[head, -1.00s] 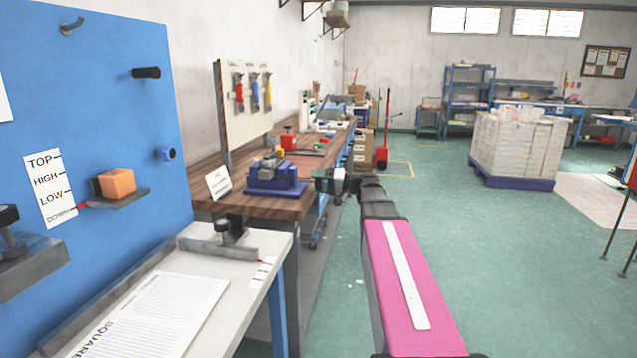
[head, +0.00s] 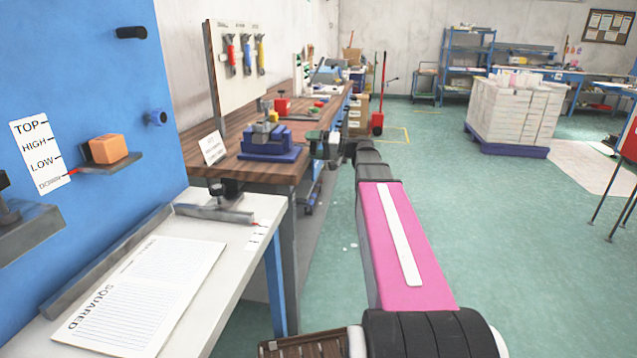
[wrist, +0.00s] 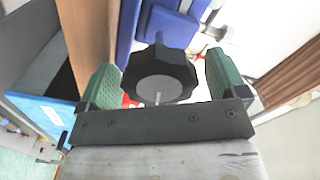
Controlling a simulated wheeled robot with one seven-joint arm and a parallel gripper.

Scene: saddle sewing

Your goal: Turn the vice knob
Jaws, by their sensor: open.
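The blue vice (head: 270,145) stands on the near end of the wooden workbench. In the wrist view, part of its blue body (wrist: 170,25) shows behind a dark lobed knob (wrist: 160,73) with a grey round face. My gripper (wrist: 162,80) is open, with one green-padded finger on each side of the knob. A narrow gap shows at the right finger; whether the left finger touches the knob I cannot tell. In the head view, the knob is not clearly visible, and my arm reaches to the bench's right edge.
The wooden bench (head: 228,166) carries a small sign (head: 212,148) beside the vice. Closer stands a white table (head: 190,310) with a paper sheet, beside a blue panel (head: 90,90) with an orange block (head: 108,149).

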